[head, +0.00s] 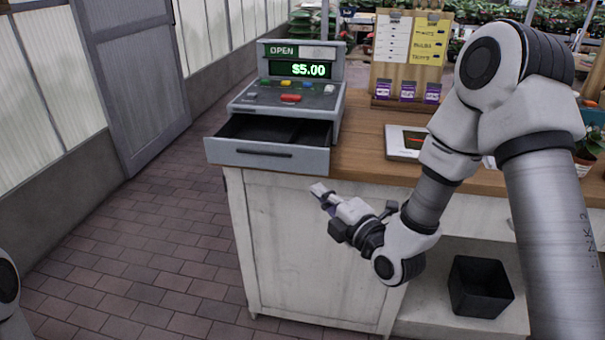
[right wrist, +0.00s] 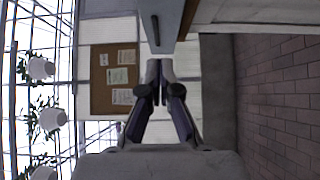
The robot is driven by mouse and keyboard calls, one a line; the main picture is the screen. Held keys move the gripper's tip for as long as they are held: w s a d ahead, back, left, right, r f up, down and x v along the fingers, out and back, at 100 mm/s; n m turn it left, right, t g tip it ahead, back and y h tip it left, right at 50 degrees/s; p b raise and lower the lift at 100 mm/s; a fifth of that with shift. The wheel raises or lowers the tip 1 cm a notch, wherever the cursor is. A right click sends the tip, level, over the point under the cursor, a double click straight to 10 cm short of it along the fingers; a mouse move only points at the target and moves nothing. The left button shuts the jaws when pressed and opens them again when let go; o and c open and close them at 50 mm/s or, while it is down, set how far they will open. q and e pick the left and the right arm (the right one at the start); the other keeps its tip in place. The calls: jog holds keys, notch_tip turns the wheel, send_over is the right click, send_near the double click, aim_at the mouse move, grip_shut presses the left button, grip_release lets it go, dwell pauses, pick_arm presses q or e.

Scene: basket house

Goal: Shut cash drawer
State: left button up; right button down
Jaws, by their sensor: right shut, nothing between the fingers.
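The cash drawer (head: 267,152) is the grey drawer of the cash register (head: 290,93) on the wooden counter. It stands pulled open toward me, with its dark inside showing and a dark handle on its front. In the right wrist view the drawer front (right wrist: 164,22) shows at the top centre, just beyond the fingertips. My right gripper (head: 318,190) is shut and empty, in front of the counter, below and to the right of the drawer front. It also shows in the right wrist view (right wrist: 154,66). The left gripper is not in view.
The wooden counter (head: 365,160) has a white cabinet front (head: 300,245). On it stand a card display (head: 408,55) and a flat tablet-like item (head: 406,142). A black bin (head: 480,287) sits on the lower shelf. The brick floor at left is clear.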

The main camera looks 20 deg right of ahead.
jog(key=p, duration=0.1)
send_near(295, 160)
jog(key=w+a, duration=0.3)
jog(key=w+d, duration=0.2)
jog(key=w, duration=0.1)
jog(key=shift+f+p, duration=0.1)
jog(key=shift+p, duration=0.2)
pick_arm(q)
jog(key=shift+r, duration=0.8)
pick_arm(e)
jog(key=shift+a, duration=0.1)
